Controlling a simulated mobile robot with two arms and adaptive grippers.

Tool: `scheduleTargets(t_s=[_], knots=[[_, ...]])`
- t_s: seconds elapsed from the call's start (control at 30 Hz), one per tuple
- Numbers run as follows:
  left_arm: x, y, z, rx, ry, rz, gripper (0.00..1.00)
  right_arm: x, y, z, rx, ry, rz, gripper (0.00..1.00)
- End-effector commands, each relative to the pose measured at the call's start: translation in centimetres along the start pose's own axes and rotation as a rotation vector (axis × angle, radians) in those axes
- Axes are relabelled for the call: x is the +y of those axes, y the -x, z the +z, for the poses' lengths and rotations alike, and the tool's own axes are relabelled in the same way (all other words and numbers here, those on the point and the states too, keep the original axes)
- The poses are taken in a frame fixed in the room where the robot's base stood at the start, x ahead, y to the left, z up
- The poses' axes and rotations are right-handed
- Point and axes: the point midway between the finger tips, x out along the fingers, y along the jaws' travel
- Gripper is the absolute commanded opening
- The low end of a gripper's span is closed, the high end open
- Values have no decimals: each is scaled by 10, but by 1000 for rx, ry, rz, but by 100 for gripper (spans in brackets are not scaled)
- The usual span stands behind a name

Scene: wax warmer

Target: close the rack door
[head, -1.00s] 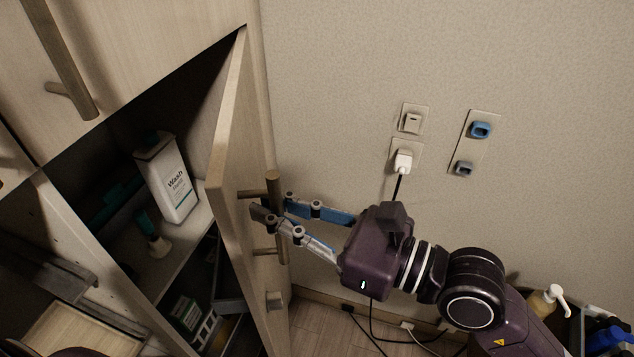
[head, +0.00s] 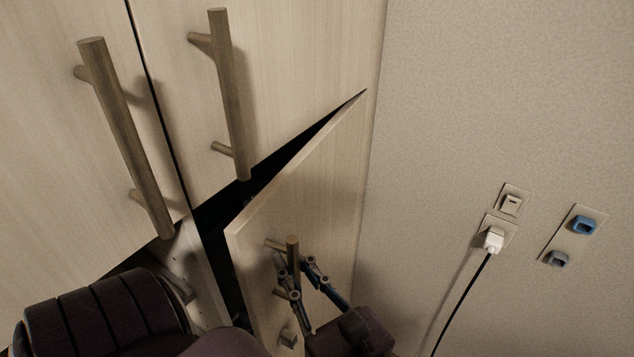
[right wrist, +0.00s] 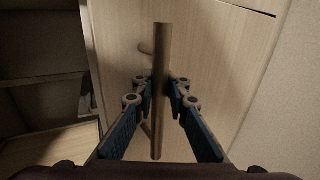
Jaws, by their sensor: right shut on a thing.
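The rack door (head: 315,190) is the lower wooden door beside the wall. It stands ajar, with a dark gap along its top and left edges. Its upright bar handle (head: 292,246) is on the door's front face. My right gripper (head: 296,272) is shut on this handle. In the right wrist view the handle (right wrist: 160,55) runs upright between the fingers (right wrist: 161,98), with the door (right wrist: 215,60) behind it. My left gripper is not in view. The inside of the rack is mostly hidden.
Two upper doors with long bar handles (head: 128,140) (head: 232,95) are shut above the rack door. The wall to the right has a white plug (head: 492,240) with a black cord and a plate with blue and grey fittings (head: 582,226).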

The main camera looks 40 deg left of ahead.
Motion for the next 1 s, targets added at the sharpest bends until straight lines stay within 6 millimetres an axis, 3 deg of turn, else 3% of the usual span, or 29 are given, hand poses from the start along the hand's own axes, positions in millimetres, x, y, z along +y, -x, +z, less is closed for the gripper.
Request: scheduleTargets(t_s=[0.57, 0.6, 0.77, 1.0], knots=[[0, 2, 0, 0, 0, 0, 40, 10, -6, -5, 11, -2, -1, 0], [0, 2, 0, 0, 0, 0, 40, 10, -6, -5, 11, -2, -1, 13], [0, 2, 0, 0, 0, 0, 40, 9, -6, -4, 8, -2, -2, 30], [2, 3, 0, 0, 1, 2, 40, 8, -6, -2, 5, 0, -5, 30]])
